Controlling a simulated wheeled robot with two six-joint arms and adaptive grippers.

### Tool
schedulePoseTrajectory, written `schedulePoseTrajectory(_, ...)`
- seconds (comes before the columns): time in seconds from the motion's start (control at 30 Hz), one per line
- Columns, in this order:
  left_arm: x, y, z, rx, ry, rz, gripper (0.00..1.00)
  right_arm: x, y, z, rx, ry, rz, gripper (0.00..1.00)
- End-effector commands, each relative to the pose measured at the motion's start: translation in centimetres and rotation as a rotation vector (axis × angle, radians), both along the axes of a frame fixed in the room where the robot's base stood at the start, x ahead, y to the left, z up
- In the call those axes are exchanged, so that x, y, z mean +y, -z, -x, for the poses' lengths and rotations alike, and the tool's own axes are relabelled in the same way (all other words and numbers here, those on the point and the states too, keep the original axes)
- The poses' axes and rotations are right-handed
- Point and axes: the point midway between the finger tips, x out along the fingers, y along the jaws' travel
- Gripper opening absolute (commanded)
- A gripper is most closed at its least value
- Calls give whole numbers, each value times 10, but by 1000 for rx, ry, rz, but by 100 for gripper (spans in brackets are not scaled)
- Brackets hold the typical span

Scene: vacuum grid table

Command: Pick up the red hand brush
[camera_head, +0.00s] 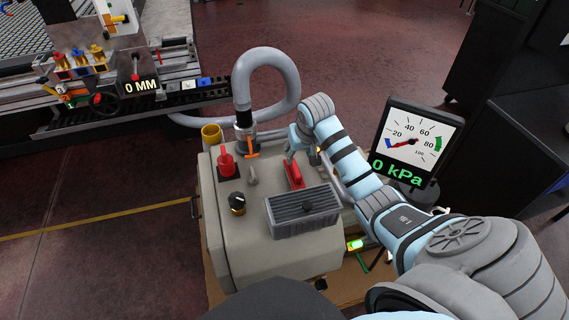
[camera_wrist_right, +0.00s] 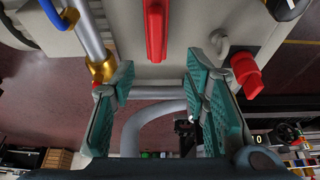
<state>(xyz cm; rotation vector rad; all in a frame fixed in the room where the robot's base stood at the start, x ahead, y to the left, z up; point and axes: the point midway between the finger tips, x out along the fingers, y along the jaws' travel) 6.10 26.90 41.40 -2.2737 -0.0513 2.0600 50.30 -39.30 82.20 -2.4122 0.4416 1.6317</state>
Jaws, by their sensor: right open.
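The red hand brush (camera_head: 293,176) lies on the beige top of the machine cabinet (camera_head: 245,262), behind a grey ribbed box. In the right wrist view the brush (camera_wrist_right: 156,28) shows at the top centre, in line with the gap between the fingers. My right gripper (camera_head: 299,147) is just beyond the far end of the brush in the head view. In the wrist view the right gripper (camera_wrist_right: 158,88) is open, its teal fingers apart with nothing between them. My left gripper is not in view.
A red knob (camera_head: 226,163), a black dial (camera_head: 237,204) and the grey ribbed box (camera_head: 303,211) stand near the brush. A grey hose (camera_head: 285,62) loops behind. A pressure gauge (camera_head: 410,142) reading 0 kPa stands right of my arm.

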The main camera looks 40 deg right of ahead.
Motion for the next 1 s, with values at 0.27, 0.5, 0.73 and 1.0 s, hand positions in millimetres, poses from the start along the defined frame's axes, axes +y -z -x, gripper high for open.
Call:
schedulePoseTrajectory(0.27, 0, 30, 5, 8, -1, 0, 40, -8, 60, -20, 3, 2, -3, 42)
schedulePoseTrajectory(0.5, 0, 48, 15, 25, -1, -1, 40, -15, 93, -35, 0, 1, -2, 42)
schedulePoseTrajectory(0.73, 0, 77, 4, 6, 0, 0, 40, -26, 132, -52, 2, 2, -1, 42)
schedulePoseTrajectory(1.0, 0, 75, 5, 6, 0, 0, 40, -26, 131, -54, 0, 1, 1, 42)
